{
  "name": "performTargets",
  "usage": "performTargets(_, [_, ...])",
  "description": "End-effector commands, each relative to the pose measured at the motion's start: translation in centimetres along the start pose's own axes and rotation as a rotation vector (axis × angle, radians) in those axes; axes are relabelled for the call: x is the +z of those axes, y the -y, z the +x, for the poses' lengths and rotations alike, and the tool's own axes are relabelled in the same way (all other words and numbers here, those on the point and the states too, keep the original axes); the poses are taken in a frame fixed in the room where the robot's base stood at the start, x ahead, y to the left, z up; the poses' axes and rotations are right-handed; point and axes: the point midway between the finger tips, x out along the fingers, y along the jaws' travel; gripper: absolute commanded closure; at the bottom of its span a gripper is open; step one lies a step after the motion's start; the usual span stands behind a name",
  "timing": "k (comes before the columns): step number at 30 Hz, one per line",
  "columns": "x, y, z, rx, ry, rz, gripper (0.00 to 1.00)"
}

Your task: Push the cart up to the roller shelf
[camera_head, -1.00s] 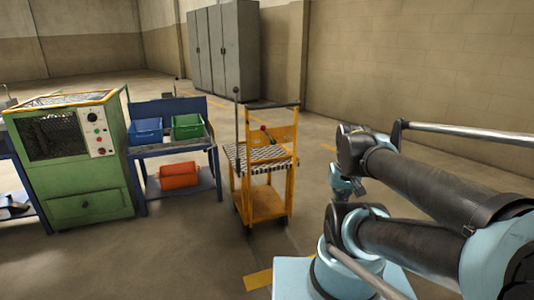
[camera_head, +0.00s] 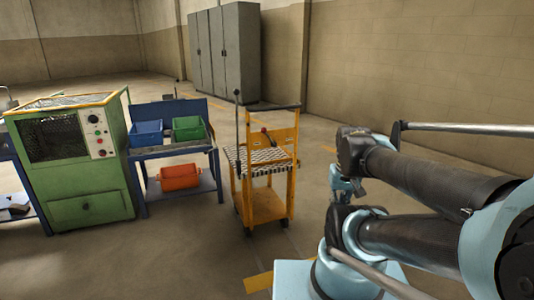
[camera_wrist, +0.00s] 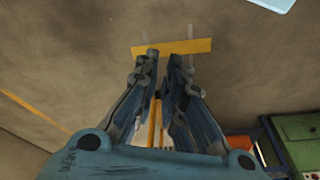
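The yellow cart (camera_head: 270,203) stands upright on the floor in the middle of the head view. It has a checkered top deck, a dark handle bar and a thin dark upright rod. A blue shelf rack (camera_head: 178,150) stands to its left, apart from it across a strip of floor. I cannot tell whether this rack has rollers. In the wrist view my gripper (camera_wrist: 165,58) points at bare floor, its fingers apart with nothing between the tips. Yellow cart posts (camera_wrist: 153,128) show farther off between the fingers. The gripper is apart from the cart.
The rack carries a blue bin (camera_head: 146,133), a green bin (camera_head: 188,128) and, below, an orange bin (camera_head: 180,177). A green machine cabinet (camera_head: 75,165) stands left of it. Grey lockers (camera_head: 225,50) stand behind. Floor between the cart and my base is clear, with yellow tape (camera_head: 258,282).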

Motion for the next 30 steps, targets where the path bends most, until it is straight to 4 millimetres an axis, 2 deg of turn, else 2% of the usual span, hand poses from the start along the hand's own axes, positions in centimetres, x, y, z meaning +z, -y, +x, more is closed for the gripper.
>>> performTargets(1, [0.5,0.2,-0.2,-0.007,-0.006,0.004,0.71])
performTargets(2, [0.2,0.3,-0.4,-0.014,-0.009,0.008,0.64])
performTargets(5, [-1.3,1.2,-0.9,-0.058,-0.022,0.031,0.62])
performTargets(8, [-3.7,2.6,-1.7,-0.126,-0.042,0.069,0.62])
performTargets(18, [-13.4,7.2,-4.8,-0.393,-0.123,0.227,0.62])
performTargets(24, [-19.7,9.1,-6.6,-0.548,-0.168,0.326,0.62])
performTargets(30, [-26.1,10.2,-8.1,-0.702,-0.21,0.43,0.62])
